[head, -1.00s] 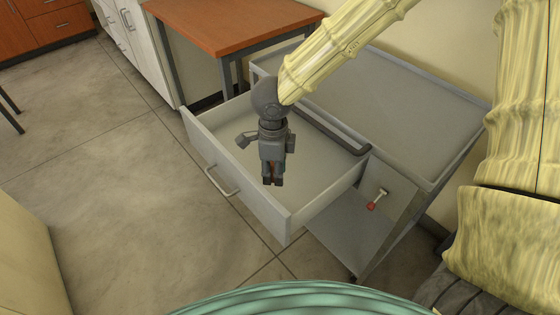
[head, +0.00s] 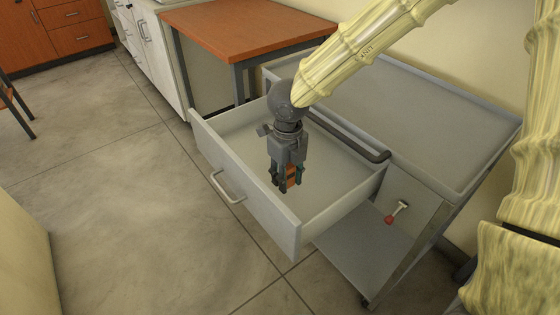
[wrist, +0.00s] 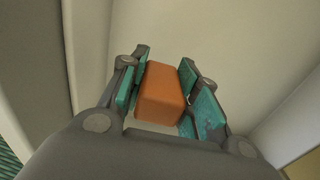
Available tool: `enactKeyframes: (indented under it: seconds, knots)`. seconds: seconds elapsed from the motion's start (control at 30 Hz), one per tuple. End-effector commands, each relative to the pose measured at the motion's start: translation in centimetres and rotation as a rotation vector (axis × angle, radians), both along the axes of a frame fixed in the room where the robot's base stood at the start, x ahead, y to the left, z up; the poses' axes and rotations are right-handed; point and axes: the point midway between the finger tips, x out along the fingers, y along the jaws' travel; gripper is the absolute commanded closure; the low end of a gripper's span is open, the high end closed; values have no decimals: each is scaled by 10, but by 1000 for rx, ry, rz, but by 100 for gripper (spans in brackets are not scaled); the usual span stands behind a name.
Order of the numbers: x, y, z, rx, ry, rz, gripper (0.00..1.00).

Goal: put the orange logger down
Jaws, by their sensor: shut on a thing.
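The orange logger (wrist: 163,92) is a small orange block between the teal pads of my gripper (wrist: 162,98) in the wrist view. In the head view my gripper (head: 285,184) points down inside the open drawer (head: 225,140) of the grey cart, shut on the logger (head: 292,176). Most of the logger is hidden by the fingers there. The pale drawer floor lies below the gripper. I cannot tell whether the logger touches it.
The drawer's front panel with its handle (head: 228,190) and its side walls surround the gripper. The cart's top tray (head: 420,120) is empty. A lower shelf (head: 365,250) and a red-tipped lever (head: 396,212) are at right. An orange-topped table (head: 245,30) stands behind.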

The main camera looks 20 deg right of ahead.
Motion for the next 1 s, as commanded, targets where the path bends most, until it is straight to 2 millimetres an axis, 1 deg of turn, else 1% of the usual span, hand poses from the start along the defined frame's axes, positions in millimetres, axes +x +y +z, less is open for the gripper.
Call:
enactKeyframes:
  seconds: [0.03, 0.3, 0.47, 0.8, 1.0]
  knots:
    - [11, -1, -2, 0, -1, -1, 100]
    - [65, -6, -7, -1, -1, -1, 100]
    - [89, -8, -9, -1, -1, 2, 100]
    - [110, -10, -12, -1, 1, 2, 100]
    - [108, -9, -41, -2, 2, 4, 100]
